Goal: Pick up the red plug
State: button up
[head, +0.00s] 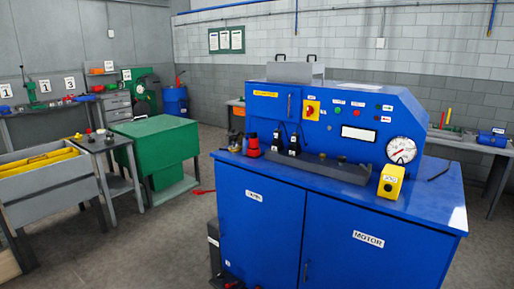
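A small red piece with a dark top (252,146) stands upright on the left part of the blue machine's top (330,177); it may be the red plug, but I cannot tell for certain. Two black plug-like pieces (294,146) stand just right of it, against the machine's front panel. Other small red bits (232,284) show low at the bottom edge, too small to make out. My gripper is not in view.
A yellow box (391,181) and a dark bar (330,168) are on the machine top. A green covered table (155,146), a small grey table (104,143) and a bin with yellow contents (45,188) stand left. Open floor (160,240) lies between them and the machine.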

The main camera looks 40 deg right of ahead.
aim_at(253, 140)
jog(key=z, duration=0.6)
jog(key=i, duration=1.2)
jog(key=u, duration=4.95)
jog(key=i, duration=0.15)
jog(key=z, duration=3.1)
